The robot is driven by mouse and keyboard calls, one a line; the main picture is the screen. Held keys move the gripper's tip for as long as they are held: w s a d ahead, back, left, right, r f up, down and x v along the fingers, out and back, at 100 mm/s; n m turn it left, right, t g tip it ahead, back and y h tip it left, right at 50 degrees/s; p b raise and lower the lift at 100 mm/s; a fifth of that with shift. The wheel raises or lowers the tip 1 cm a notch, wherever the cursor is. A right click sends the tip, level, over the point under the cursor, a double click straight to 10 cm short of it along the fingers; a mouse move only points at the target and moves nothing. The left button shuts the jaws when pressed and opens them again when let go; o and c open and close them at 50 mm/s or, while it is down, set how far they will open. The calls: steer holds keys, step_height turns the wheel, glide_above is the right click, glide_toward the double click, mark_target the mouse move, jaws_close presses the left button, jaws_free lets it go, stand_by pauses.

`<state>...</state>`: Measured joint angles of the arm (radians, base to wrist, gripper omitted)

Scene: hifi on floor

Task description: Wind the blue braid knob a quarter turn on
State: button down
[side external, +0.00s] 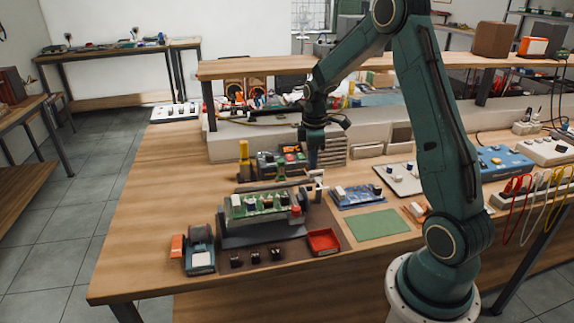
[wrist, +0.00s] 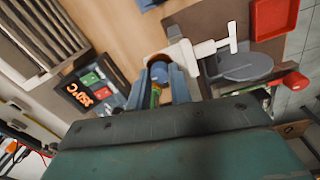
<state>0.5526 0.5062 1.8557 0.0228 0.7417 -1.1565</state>
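A round blue knob (wrist: 158,72) shows between the tips of my gripper's fingers in the wrist view. My gripper (wrist: 160,84) points down at it, one finger on each side. I cannot tell whether the fingers touch the knob. A narrow strip of green and yellow shows in the gap between the fingers. In the side view my gripper (side external: 314,164) is low over the bench, close to a small white bracket (side external: 318,184). The bracket also shows beside the fingers in the wrist view (wrist: 205,49). The knob cannot be made out in the side view.
A station with a lit display (wrist: 80,93) stands left of the fingers in the wrist view. A circuit board holder (side external: 262,207) and red tray (side external: 323,241) stand in front. A blue board (side external: 358,196) and green mat (side external: 377,225) lie right. The bench's left side is mostly clear.

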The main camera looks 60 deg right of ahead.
steer(key=shift+m, duration=0.4)
steer(key=m, duration=0.8)
steer(key=shift+m, duration=0.3)
steer(key=m, duration=0.4)
steer(key=shift+w+m, duration=0.1)
steer(key=shift+m, duration=0.2)
steer(key=shift+m+g, duration=0.3)
steer(key=shift+m, duration=1.6)
steer(key=c, duration=1.5)
jaws_free()
steer(key=shift+c, duration=0.2)
